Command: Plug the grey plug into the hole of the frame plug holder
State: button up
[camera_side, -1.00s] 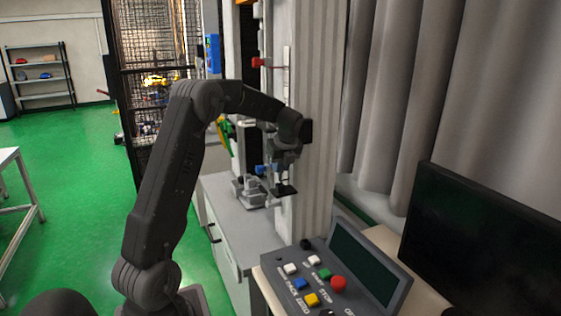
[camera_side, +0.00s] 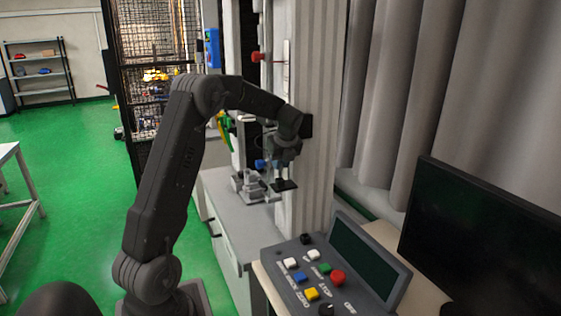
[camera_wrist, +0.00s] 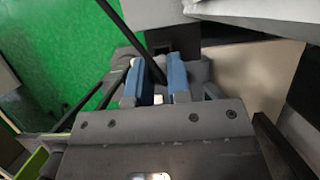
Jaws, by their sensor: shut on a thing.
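In the wrist view, the two blue fingers of my gripper (camera_wrist: 155,82) are close together, shut on the grey plug, which is mostly hidden between them. A thin black cable or rod (camera_wrist: 136,40) runs down from the top to the gap between the fingers. A dark grey block with a small square opening (camera_wrist: 158,41) lies just beyond the fingertips; I cannot tell if it is the frame plug holder. In the side view, my gripper (camera_side: 284,160) is small and points down beside the ribbed column, above the grey bench. Contact between plug and holder cannot be made out.
A metal fixture (camera_side: 248,186) stands on the grey bench (camera_side: 237,226) left of my gripper. The ribbed column (camera_side: 313,120) is close on the right. A control panel with coloured buttons (camera_side: 320,270) and a black monitor (camera_side: 480,240) are in the foreground.

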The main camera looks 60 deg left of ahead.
aim_at(281, 170)
jog(key=shift+f, duration=0.35)
jog(key=shift+f, duration=1)
jog(key=shift+f, duration=0.25)
jog(key=o, duration=0.8)
jog(key=v, duration=1.4)
